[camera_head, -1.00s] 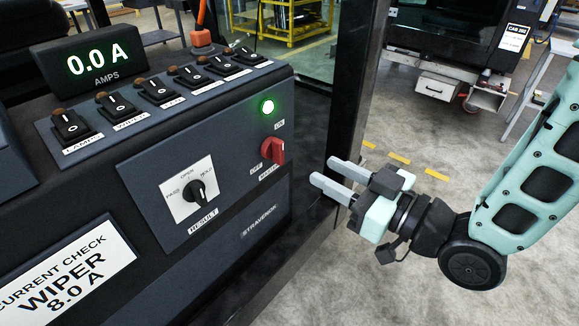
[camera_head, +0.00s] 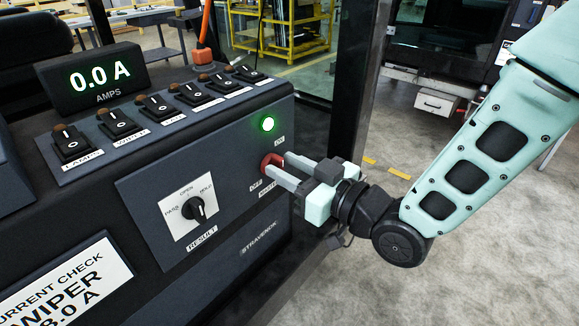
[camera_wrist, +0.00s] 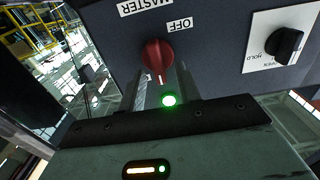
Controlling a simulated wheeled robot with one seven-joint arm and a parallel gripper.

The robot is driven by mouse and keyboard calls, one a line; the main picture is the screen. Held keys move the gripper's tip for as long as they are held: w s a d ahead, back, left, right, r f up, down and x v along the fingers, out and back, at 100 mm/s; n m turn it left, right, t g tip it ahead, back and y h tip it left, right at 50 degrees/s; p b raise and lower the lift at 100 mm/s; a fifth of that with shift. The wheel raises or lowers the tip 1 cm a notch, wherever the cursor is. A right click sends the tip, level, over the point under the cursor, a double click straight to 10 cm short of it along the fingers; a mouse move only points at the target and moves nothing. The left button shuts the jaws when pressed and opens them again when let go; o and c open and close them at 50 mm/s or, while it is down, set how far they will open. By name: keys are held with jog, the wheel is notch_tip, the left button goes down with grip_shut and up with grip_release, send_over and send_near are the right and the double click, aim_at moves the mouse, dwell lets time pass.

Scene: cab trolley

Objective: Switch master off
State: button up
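The red master knob (camera_head: 268,160) is on the right of the dark panel, between the ON and OFF labels. In the wrist view the knob (camera_wrist: 157,56) has its white mark pointing toward the lamp, away from the OFF label (camera_wrist: 180,24). The green lamp (camera_head: 268,124) above it is lit. My gripper (camera_head: 276,164) is open, with its two fingers apart and their tips at the knob, partly covering it. I cannot tell whether the fingers touch it.
The black result selector (camera_head: 195,208) is left of the knob. A row of rocker switches (camera_head: 157,107) runs along the panel top, below the amps display (camera_head: 90,73) reading 0.0 A. A dark upright post (camera_head: 357,70) stands right behind the panel. Open floor lies to the right.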

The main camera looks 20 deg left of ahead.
grip_shut()
jog(key=shift+f+n+b, duration=0.15)
jog(key=shift+n+b, duration=0.15)
jog(key=shift+b, duration=0.3)
jog(key=n+b, duration=0.5)
jog(key=b, duration=0.3)
jog(key=f+n+b, duration=0.1)
jog(key=n+b, duration=0.5)
jog(key=b, duration=0.3)
jog(key=s+n+b, duration=0.1)
jog(key=n+b, duration=0.5)
jog(key=b, duration=0.3)
jog(key=shift+s+a+f, duration=0.1)
jog(key=shift+a+f, duration=0.05)
jog(key=shift+a, duration=0.05)
jog(key=shift+b, duration=0.35)
grip_release()
